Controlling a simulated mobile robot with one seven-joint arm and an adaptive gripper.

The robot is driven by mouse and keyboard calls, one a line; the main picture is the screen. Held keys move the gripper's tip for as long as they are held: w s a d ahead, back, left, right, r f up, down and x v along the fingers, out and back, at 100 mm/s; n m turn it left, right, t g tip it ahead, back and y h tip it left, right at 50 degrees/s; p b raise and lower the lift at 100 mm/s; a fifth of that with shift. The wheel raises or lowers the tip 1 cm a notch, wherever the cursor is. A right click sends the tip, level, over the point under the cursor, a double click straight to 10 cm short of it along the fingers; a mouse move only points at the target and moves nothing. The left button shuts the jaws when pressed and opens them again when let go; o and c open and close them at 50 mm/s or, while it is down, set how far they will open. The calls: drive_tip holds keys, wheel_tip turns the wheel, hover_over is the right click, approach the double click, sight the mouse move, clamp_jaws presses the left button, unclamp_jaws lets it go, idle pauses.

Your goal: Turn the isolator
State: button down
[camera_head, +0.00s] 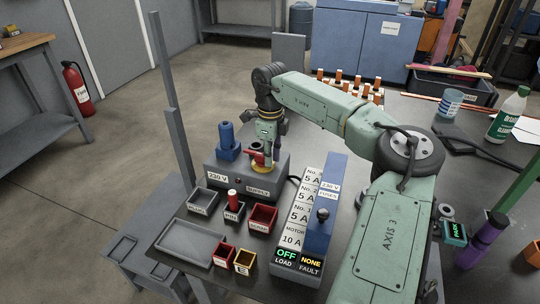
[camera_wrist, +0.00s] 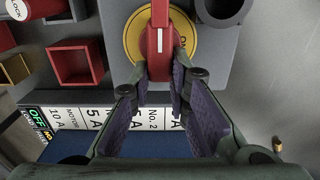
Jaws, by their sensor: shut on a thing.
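The isolator is a red handle (camera_wrist: 160,28) with a white line on a round yellow plate (camera_wrist: 184,40), on top of the grey supply box (camera_head: 225,172). In the head view its red handle (camera_head: 255,156) shows beside my gripper (camera_head: 267,150), which points down onto it. In the wrist view my gripper (camera_wrist: 163,75) has its fingers on either side of the handle's near end, shut on it. The white line runs along the picture's vertical. The fuse panel (camera_head: 306,205) shows a green OFF over LOAD and a yellow NONE over FAULT.
A blue plug-like part (camera_head: 228,146) stands on the supply box just left of the isolator. Small bins, including a red one (camera_head: 262,218), and a grey tray (camera_head: 190,242) lie in front. A grey post (camera_head: 172,100) stands left.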

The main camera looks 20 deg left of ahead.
idle(0.4)
drive_tip(key=c, duration=1.5)
unclamp_jaws()
wheel_tip(320, 180, up, 12)
drive_tip(key=shift+r, duration=0.1)
